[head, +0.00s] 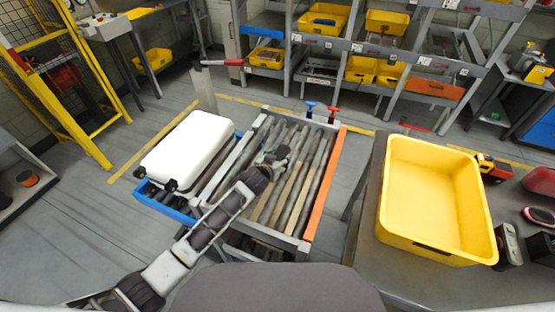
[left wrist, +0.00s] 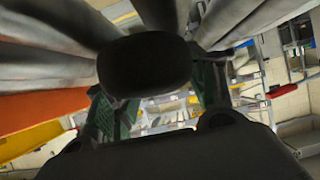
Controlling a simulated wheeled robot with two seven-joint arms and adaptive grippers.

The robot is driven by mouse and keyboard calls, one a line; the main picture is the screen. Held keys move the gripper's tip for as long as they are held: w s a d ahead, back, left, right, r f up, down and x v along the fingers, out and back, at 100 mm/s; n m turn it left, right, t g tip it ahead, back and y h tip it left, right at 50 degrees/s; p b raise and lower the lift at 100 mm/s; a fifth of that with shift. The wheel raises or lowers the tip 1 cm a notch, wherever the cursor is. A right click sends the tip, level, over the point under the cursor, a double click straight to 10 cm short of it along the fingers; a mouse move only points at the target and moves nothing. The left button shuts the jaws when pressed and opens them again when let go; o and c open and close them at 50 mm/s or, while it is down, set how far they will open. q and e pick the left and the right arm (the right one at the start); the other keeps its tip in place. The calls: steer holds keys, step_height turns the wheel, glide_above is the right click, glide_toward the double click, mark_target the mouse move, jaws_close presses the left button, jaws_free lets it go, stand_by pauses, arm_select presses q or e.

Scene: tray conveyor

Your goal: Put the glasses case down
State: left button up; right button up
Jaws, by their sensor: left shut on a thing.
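My left gripper (head: 272,162) is over the roller conveyor (head: 318,170) in the middle of the head view. In the left wrist view a dark, rounded thing, which I take to be the glasses case (left wrist: 145,68), sits between the two green-padded fingers. The gripper is shut on it. In the head view the case is hard to tell apart from the dark gripper. Whether it touches the rollers I cannot tell. My right gripper is not in view.
A white suitcase (head: 190,148) lies on a blue tray (head: 166,207) left of the conveyor. A yellow bin (head: 432,200) stands on the right table, with a toy truck (head: 494,168) and small items beside it. Shelves with yellow bins stand behind. Rollers right of my gripper are clear.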

arm_select(q)
steer(key=shift+s+f, duration=0.1)
steer(key=shift+f, duration=0.45)
steer(key=shift+s+a+f, duration=0.1)
steer(key=shift+s+f, duration=0.05)
steer(key=shift+f, duration=0.15)
steer(key=o, duration=1)
steer(key=shift+f, duration=0.15)
steer(key=shift+o, duration=0.2)
steer(key=shift+r, duration=0.6)
steer(key=shift+s+a+r, duration=0.35)
steer(key=shift+s+r, duration=0.45)
steer(key=shift+r, duration=0.05)
steer(key=shift+v, duration=4.8)
steer(key=shift+d+r, duration=0.1)
